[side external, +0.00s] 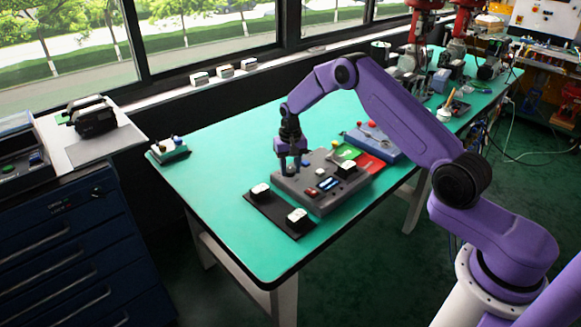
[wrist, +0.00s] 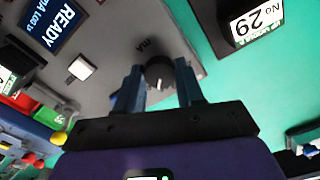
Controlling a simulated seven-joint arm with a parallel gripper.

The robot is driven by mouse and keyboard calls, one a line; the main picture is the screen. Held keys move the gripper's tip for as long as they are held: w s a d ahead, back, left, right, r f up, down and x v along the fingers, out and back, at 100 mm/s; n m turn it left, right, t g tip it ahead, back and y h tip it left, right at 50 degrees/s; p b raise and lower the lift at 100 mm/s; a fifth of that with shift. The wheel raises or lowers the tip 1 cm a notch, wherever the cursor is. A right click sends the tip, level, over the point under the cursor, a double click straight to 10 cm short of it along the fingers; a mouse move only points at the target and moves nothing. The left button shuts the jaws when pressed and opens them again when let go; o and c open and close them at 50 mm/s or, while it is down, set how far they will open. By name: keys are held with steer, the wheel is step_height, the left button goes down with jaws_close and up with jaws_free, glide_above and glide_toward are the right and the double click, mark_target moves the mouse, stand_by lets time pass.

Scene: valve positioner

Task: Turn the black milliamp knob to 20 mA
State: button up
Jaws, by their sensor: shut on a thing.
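The black milliamp knob (wrist: 159,73) is round with a white pointer mark and sits on the grey control box (wrist: 130,25); "mA" lettering is printed beside it. My gripper (side external: 290,170) reaches down onto the left rear part of the box (side external: 322,204). In the wrist view its two fingers stand on either side of the knob, shut on it. The knob is largely hidden by the fingers in the side view. The box's display (wrist: 56,24) shows "READY" and smaller text that I cannot read fully. I cannot read the knob's setting.
A white square button (wrist: 82,67) is near the display. A black mat (side external: 277,214) with white-topped blocks lies in front of the box. A blue box (side external: 375,143) and green and red pieces (side external: 368,163) are behind it.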

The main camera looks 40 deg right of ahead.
mark_target(290, 170)
steer(key=shift+r+m, duration=0.1)
steer(key=shift+m, duration=1.4)
steer(key=shift+w, duration=0.1)
steer(key=o, duration=1)
steer(key=shift+o, duration=0.2)
step_height(290, 170, up, 17)
steer(key=shift+r, duration=0.2)
